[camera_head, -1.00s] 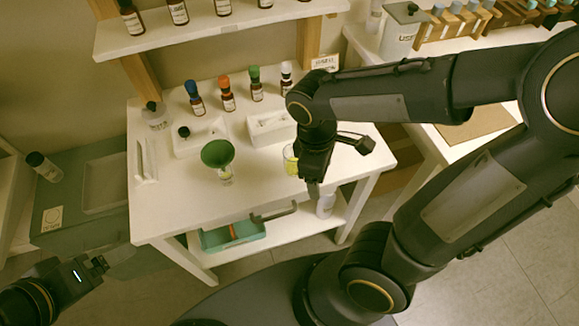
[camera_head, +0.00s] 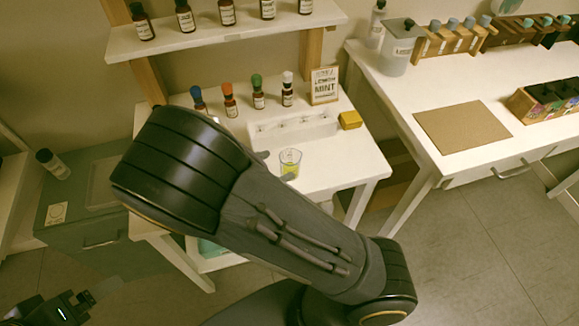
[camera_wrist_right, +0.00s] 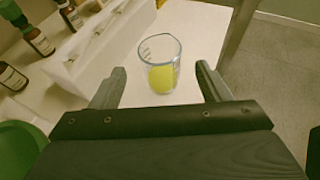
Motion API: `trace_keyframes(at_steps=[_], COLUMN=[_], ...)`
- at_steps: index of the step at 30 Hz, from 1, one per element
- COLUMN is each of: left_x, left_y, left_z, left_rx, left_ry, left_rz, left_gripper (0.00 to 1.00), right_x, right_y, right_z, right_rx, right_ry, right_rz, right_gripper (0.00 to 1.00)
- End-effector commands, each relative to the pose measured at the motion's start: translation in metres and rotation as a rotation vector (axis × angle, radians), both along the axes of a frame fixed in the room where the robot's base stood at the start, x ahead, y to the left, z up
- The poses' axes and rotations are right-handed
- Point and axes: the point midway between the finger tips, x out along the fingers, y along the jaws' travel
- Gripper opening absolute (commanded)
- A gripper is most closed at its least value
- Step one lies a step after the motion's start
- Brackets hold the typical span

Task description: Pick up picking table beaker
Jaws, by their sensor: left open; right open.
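The beaker (camera_head: 289,163) is clear glass with yellow-green liquid and stands upright on the white picking table (camera_head: 345,165). In the right wrist view the beaker (camera_wrist_right: 160,65) is just ahead of and between the fingers of my right gripper (camera_wrist_right: 160,82), which is open and empty. In the head view my right arm hides most of that gripper; a fingertip shows close to the beaker's lower edge. My left gripper (camera_head: 88,298) is open and empty at the lower left, away from the table.
A white bottle holder (camera_head: 295,130) stands behind the beaker, with several capped bottles (camera_head: 258,92) and a sign (camera_head: 324,86) at the back. A yellow block (camera_head: 350,120) lies to the right. A green funnel (camera_wrist_right: 18,150) is at the wrist view's left edge.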

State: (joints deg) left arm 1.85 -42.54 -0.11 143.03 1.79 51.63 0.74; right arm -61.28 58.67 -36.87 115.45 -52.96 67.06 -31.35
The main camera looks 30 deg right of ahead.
Motion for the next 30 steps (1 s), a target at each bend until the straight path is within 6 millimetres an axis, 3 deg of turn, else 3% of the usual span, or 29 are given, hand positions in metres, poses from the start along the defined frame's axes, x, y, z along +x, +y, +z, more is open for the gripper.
trace_keyframes(at_steps=[4, 11, 21, 30], left_x=[0.0, 0.0, 0.0, 0.0], left_y=[0.0, 0.0, 0.0, 0.0], left_z=[-0.002, -0.001, -0.001, -0.001], left_rx=[0.0, 0.0, 0.0, 0.0], left_ry=[0.0, 0.0, 0.0, 0.0], left_rz=[0.0, 0.0, 0.0, 0.0], left_gripper=[0.89, 0.89, 0.89, 0.89], right_x=[0.0, 0.004, 0.014, 0.016], right_y=[-0.002, -0.018, -0.064, -0.068], right_z=[-0.023, -0.027, -0.046, -0.048], right_rx=[0.0, 0.0, 0.001, 0.003], right_ry=[0.002, 0.0, 0.001, -0.001], right_rz=[-0.001, -0.003, -0.002, -0.002], right_gripper=[0.7, 0.7, 0.7, 0.7])
